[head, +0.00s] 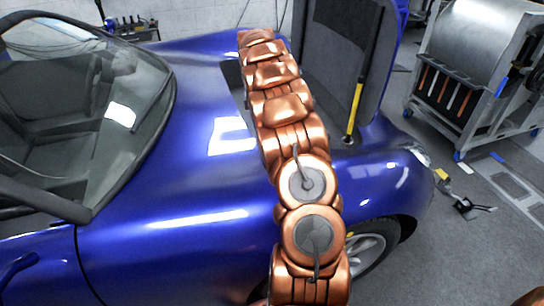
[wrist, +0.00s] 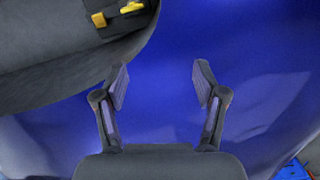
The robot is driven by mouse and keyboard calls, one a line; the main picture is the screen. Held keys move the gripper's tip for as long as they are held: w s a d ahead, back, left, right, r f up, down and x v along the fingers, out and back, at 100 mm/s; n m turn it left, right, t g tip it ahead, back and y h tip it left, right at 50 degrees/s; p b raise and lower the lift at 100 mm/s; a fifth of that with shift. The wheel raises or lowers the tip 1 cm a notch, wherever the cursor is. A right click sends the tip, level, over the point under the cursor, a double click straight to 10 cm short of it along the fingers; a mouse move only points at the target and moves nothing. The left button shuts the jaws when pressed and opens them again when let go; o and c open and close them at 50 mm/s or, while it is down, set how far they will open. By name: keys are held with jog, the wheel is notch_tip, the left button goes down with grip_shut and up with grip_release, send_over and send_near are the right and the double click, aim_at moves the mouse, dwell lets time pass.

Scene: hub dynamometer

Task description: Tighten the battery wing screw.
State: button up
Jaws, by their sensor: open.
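My gripper (wrist: 161,88) is open and empty in the wrist view, its two fingers spread apart over blue car bodywork. In the head view my copper arm reaches over the blue car (head: 180,170) and hides what lies under its far end; the gripper itself does not show there. A dark compartment (wrist: 60,60) opens at the upper left of the wrist view, with small yellow parts (wrist: 132,7) at its top edge, away from the fingers. I cannot make out the battery wing screw in either view.
An upright dark panel (head: 335,50) with a yellow-handled bar (head: 354,105) stands just right of my arm. A metal tool cart (head: 480,75) stands at the right. The windscreen (head: 90,110) is at the left. Small items lie on the floor at the right.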

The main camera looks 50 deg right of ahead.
jog(key=d+f, duration=0.2)
jog(key=d+f+n+b, duration=0.1)
jog(key=d+f, duration=0.1)
jog(key=f, duration=0.1)
jog(key=d+f+n+b, duration=0.1)
jog(key=d+f, duration=0.1)
jog(key=shift+w+f+t, duration=0.25)
jog(key=shift+w+t, duration=0.05)
jog(key=shift+w, duration=0.1)
jog(key=shift+f+b, duration=0.3)
jog(key=shift+f, duration=3.55)
jog(key=c, duration=1.1)
